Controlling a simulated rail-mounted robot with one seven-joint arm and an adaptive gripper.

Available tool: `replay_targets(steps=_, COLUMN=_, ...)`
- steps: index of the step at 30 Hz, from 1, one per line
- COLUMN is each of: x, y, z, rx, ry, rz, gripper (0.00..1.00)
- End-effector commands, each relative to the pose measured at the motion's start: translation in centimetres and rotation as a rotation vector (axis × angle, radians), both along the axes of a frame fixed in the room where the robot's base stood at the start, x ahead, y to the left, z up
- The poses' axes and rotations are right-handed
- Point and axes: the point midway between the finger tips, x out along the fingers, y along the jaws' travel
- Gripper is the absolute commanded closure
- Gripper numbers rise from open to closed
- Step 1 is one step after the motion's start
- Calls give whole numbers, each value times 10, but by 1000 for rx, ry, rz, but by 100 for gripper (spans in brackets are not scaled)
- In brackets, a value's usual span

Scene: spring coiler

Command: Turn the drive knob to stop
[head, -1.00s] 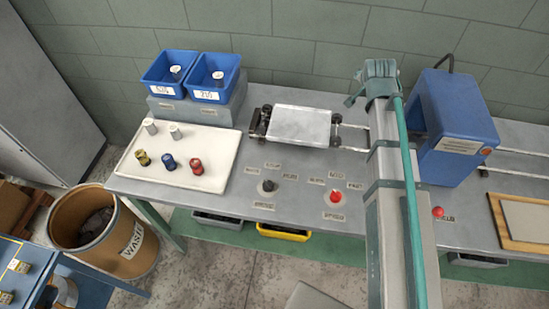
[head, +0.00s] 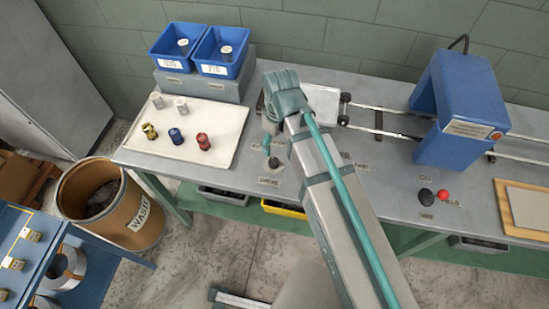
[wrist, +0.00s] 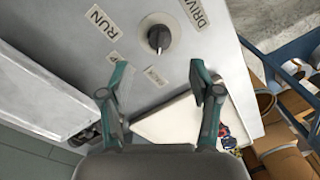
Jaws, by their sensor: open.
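The drive knob (wrist: 159,38) is a black round knob on a pale base, set in the grey bench top. In the wrist view a RUN label (wrist: 103,22) is left of it and a DRIVE label (wrist: 196,15) right of it. Smaller labels below it are unreadable. A pale mark shows on its lower part, but its exact setting is unclear. My gripper (wrist: 158,76) is open and empty, its fingertips apart on either side below the knob in the picture, not touching it. In the head view the knob (head: 274,162) sits just below my gripper's visible finger.
A white tray (head: 228,117) with small coloured parts lies left of the knob. Blue bins (head: 222,70) stand behind it. A blue machine housing (head: 462,105), a black knob (head: 426,197) and a red button (head: 443,194) are to the right. My arm covers the bench middle.

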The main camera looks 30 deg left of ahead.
Motion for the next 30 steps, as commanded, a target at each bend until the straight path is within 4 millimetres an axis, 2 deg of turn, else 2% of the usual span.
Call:
replay_targets(steps=12, x=-4, y=1, z=-56, rx=-1, ry=0, rz=-2, gripper=37)
replay_targets(steps=18, x=-5, y=1, z=-77, rx=-1, ry=0, rz=-2, gripper=37)
replay_targets(steps=24, x=-5, y=1, z=-88, rx=0, ry=-1, rz=-3, gripper=37)
replay_targets(steps=30, x=-5, y=1, z=-90, rx=1, ry=-1, rz=-3, gripper=37)
